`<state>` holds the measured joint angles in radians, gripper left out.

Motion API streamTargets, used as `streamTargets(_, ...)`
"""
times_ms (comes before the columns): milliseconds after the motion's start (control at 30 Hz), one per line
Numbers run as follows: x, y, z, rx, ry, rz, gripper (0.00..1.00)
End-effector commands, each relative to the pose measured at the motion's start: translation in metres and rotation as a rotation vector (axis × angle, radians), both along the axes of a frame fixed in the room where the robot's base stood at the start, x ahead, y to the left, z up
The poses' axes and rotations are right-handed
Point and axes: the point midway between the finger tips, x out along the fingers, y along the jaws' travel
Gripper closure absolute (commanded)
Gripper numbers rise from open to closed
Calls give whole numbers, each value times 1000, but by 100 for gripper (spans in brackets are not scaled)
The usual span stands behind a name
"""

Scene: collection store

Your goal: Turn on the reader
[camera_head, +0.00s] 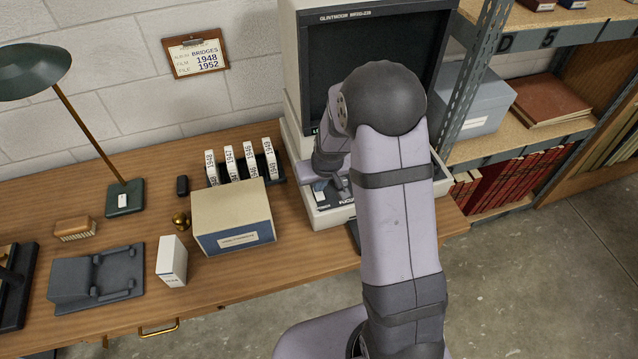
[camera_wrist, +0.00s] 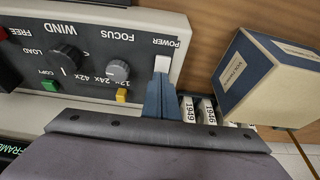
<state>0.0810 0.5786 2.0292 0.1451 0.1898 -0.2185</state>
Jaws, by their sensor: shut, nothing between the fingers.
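The reader (camera_head: 291,55) is a large cream machine at the back right of the desk, with a mostly dark screen (camera_head: 375,50). Its control panel fills the upper left of the wrist view (camera_wrist: 110,25). The panel's POWER switch (camera_wrist: 177,62) sits at the panel's right end, under its label. My gripper (camera_wrist: 162,66) is shut and empty, its blue fingertips over or against this switch; I cannot tell if they touch. In the head view my gripper (camera_head: 321,188) is over the panel, partly hidden by my arm. Green letters show at the wrist view's lower left edge (camera_wrist: 12,169).
A cream box (camera_head: 233,218) and a rack of dated film boxes (camera_head: 278,172) stand close left of the reader. A metal shelf (camera_head: 470,75) is at right.

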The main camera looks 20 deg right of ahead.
Motion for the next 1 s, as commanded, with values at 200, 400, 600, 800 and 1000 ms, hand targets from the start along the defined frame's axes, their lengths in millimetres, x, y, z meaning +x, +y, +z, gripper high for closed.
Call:
streamTargets(200, 3, 1, 1, 1, 39, 3, 100)
streamTargets(400, 2, 1, -4, 3, 49, 1, 100)
streamTargets(600, 0, 1, -4, 3, 52, 1, 100)
streamTargets(800, -8, 1, -5, 3, 55, 2, 100)
streamTargets(1000, -15, 1, -5, 2, 56, 2, 100)
